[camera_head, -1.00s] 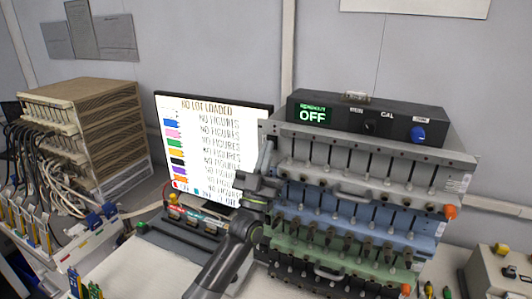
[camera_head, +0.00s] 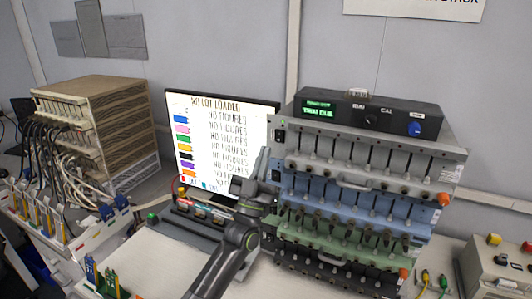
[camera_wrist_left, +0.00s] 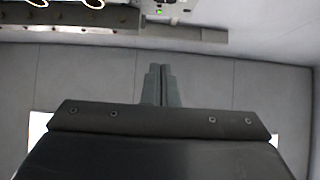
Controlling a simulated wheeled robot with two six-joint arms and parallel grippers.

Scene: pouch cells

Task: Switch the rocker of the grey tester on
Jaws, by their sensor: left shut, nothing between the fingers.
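The grey tester (camera_head: 370,160) is the top grey unit of the stack at centre right in the head view. A small dark rocker (camera_head: 280,135) shows at the left end of its front; I cannot read its position. The black box on top has a readout (camera_head: 319,108) lit with small green text that seems to read "TRIM DUE". My left gripper (camera_head: 263,160) is beside the tester's left end, just below the rocker, its fingers pointing up. In the left wrist view its fingers (camera_wrist_left: 161,85) are together and empty, with a lit green lamp (camera_wrist_left: 159,10) beyond them. My right gripper is not in view.
Blue (camera_head: 350,205), green and black units sit below the grey one. A monitor (camera_head: 215,135) stands behind my left arm. A beige box (camera_head: 490,270) with buttons is at the lower right.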

